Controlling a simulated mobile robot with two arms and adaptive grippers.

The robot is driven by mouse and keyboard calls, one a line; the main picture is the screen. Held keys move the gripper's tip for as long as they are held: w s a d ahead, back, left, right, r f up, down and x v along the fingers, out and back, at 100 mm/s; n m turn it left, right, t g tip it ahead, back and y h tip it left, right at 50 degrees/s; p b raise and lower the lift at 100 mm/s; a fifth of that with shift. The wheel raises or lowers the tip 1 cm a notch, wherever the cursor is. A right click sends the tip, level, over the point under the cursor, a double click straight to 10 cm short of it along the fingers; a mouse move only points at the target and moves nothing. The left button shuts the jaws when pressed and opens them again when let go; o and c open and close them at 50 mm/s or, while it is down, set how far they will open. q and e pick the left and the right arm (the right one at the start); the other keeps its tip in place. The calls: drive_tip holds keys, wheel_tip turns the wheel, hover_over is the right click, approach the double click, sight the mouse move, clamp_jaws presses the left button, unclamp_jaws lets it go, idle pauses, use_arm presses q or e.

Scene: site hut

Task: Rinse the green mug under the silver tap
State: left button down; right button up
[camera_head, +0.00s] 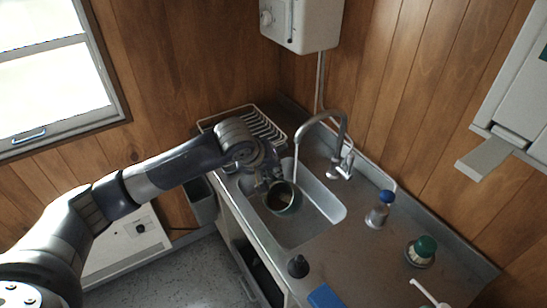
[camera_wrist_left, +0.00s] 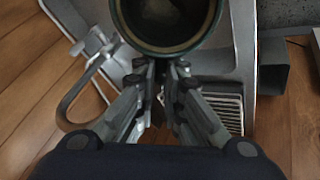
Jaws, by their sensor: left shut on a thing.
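The green mug (camera_head: 288,209) is held over the sink basin (camera_head: 317,222), its mouth turned toward the head camera and its inside dark brown. My left gripper (camera_head: 269,187) is shut on it. In the wrist view, the mug (camera_wrist_left: 168,42) fills the top centre, beyond the fingertips of the left gripper (camera_wrist_left: 161,72). The silver tap (camera_head: 338,122) arches over the basin. A thin pale stream seems to fall from its spout toward the mug's far rim; whether it enters the mug is unclear. The tap also shows in the wrist view (camera_wrist_left: 72,100). My right gripper is out of view.
A wire dish rack (camera_head: 262,122) stands behind the sink. Right of the basin are a blue-capped bottle (camera_head: 377,214) and a green-topped item (camera_head: 424,247). A dark bottle (camera_head: 298,266), blue cloth (camera_head: 326,297) and white brush (camera_head: 428,292) lie nearer. A water heater (camera_head: 312,22) hangs above.

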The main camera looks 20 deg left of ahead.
use_arm(q)
drive_tip(key=shift+w+a+r, duration=0.1)
drive_tip(key=shift+w+r, duration=0.05)
drive_tip(key=shift+w, duration=0.25)
drive_tip(key=shift+w+f+b, duration=0.2)
drive_tip(key=shift+w+b, duration=0.3)
drive_tip(key=shift+b, duration=0.2)
drive_tip(key=w+a+f+b, duration=0.1)
drive_tip(key=w+b, duration=0.4)
drive_tip(key=w, duration=0.7)
drive_tip(key=shift+w+f, duration=0.3)
drive_tip(key=shift+f, duration=0.35)
drive_tip(key=shift+a, duration=0.1)
